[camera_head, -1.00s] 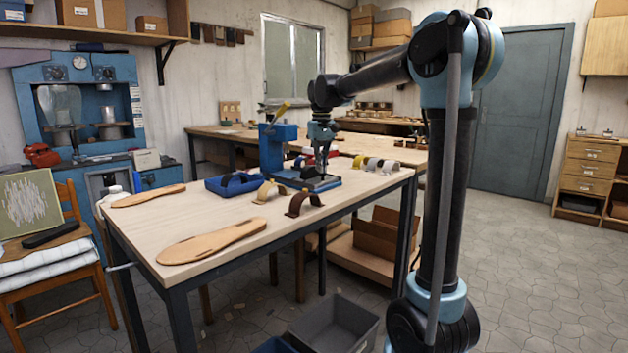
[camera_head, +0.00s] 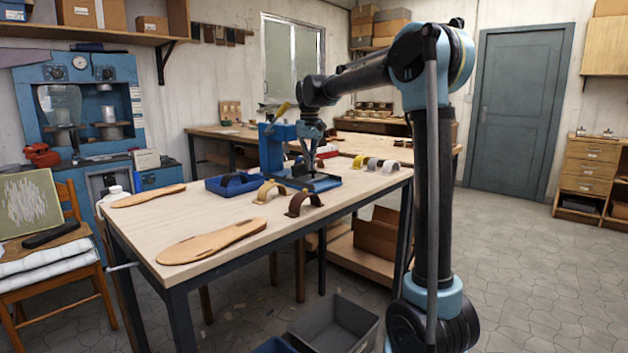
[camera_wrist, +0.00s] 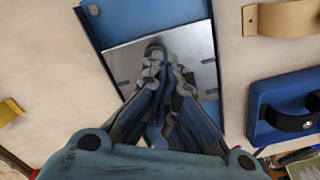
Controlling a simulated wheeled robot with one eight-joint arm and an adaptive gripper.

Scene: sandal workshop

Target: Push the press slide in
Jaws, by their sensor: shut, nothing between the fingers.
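The blue press (camera_head: 278,148) with a yellow lever stands on the wooden table, its flat base reaching right. In the wrist view a bright metal plate (camera_wrist: 125,65), which looks like the press slide, lies on the blue base (camera_wrist: 140,18). My gripper (camera_head: 308,170) points down over the base, to the right of the press column. In the wrist view my gripper (camera_wrist: 163,60) is shut and empty, its fingertips over the plate. A dark rounded piece shows at the fingertips. I cannot tell whether they touch the plate. My fingers hide the plate's middle.
A blue tray (camera_head: 232,185) with a dark strap stands left of the press. A tan strap (camera_head: 268,191) and a brown strap (camera_head: 304,203) stand in front. Sandal soles (camera_head: 212,242) lie at the table's near side. More straps (camera_head: 374,163) stand right of the press.

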